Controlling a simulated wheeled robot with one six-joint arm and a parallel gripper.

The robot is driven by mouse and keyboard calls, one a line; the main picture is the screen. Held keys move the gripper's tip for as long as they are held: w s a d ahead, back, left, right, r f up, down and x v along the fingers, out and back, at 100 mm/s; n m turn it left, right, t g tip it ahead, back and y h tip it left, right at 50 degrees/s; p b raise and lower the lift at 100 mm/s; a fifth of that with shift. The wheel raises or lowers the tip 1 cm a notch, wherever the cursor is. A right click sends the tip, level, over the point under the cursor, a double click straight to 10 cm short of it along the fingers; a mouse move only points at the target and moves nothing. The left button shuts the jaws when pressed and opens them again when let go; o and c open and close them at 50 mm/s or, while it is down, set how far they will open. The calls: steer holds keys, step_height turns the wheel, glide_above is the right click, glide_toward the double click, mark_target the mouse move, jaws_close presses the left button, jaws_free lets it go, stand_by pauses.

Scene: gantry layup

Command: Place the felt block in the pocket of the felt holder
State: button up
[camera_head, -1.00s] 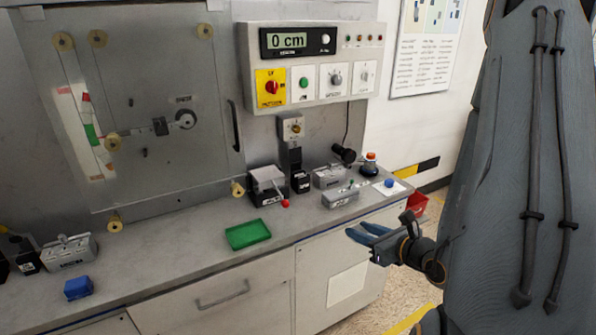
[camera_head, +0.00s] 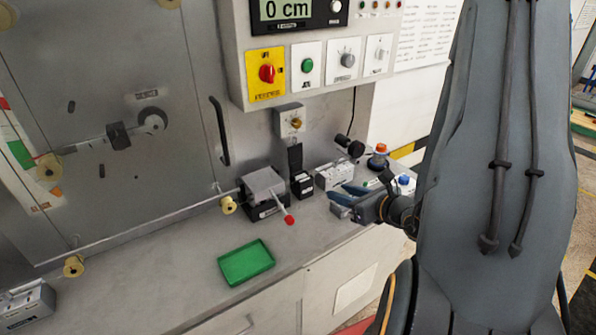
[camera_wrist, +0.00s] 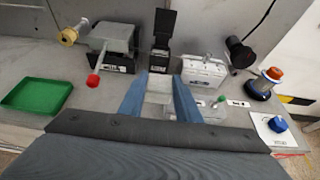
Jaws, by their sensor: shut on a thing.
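My gripper (camera_wrist: 160,76) has blue fingers shut on a pale grey-white piece (camera_wrist: 158,92), which I take to be the felt block. In the head view my gripper (camera_head: 338,192) is over the right part of the bench, and the held piece cannot be made out there. A grey labelled box (camera_wrist: 204,74) stands just beyond and right of the fingertips; it also shows in the head view (camera_head: 338,176). A second, lower grey box is partly hidden behind the fingers. Which box is the felt holder, and its pocket, I cannot tell.
A lever device with a red knob (camera_head: 289,219) and a black stand (camera_head: 301,183) are left of the gripper. A green tray (camera_head: 246,262) lies nearer the front. An orange-capped bottle (camera_wrist: 265,83) and a blue-capped item (camera_wrist: 278,124) are at right.

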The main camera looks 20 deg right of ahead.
steer(key=w+a+b, duration=0.1)
steer(key=w+b, duration=0.2)
steer(key=w, duration=0.2)
steer(key=w+a+b, duration=0.1)
steer(key=w+b, duration=0.2)
steer(key=w, duration=0.3)
steer(key=w+a+b, duration=0.1)
steer(key=w+b, duration=0.3)
steer(key=w, duration=0.1)
steer(key=shift+w+a, duration=0.15)
steer(key=shift+w, duration=0.05)
steer(key=shift+w+a+f+p, duration=0.1)
steer(key=shift+w+f+p, duration=0.4)
steer(key=shift+f, duration=1.25)
